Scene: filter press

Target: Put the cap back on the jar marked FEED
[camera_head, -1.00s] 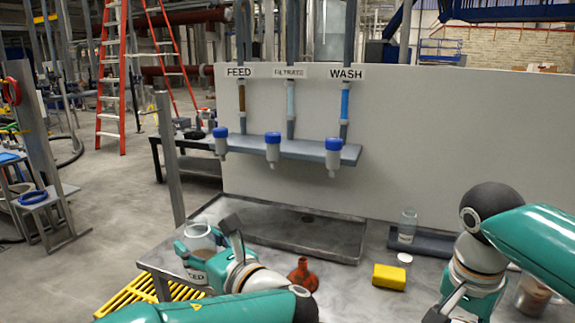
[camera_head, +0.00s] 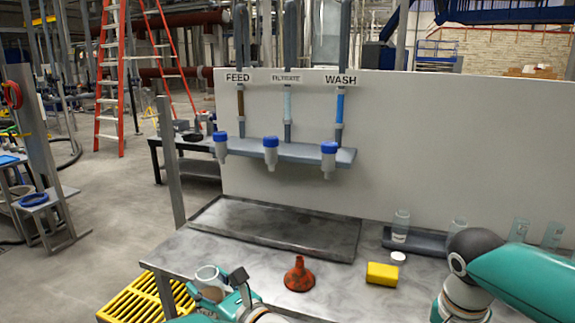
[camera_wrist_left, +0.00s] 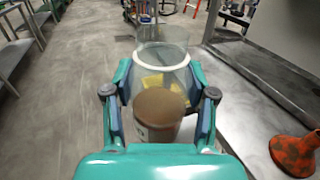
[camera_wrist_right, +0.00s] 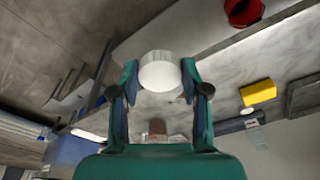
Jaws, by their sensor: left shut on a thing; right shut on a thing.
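The jar (camera_wrist_left: 158,115), clear glass with brown contents, is held between the fingers of my left gripper (camera_wrist_left: 160,98). In the head view the jar (camera_head: 208,276) is at the front left of the table, and its label cannot be read now. A pale ring shows around the glass; no cap is visible on it. My right gripper (camera_wrist_right: 158,82) is shut on a round white cap (camera_wrist_right: 159,76), whose flat face is towards the wrist camera. The right fingers are out of the head view. Another white disc (camera_head: 398,257) lies on the table.
An orange-red funnel (camera_head: 299,274) and a yellow block (camera_head: 382,274) stand on the table (camera_head: 340,300). A shallow tray (camera_head: 280,222) lies at the back. Clear jars (camera_head: 400,226) stand along a dark rack (camera_head: 425,241) at the right. A yellow grate (camera_head: 135,298) is below the left edge.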

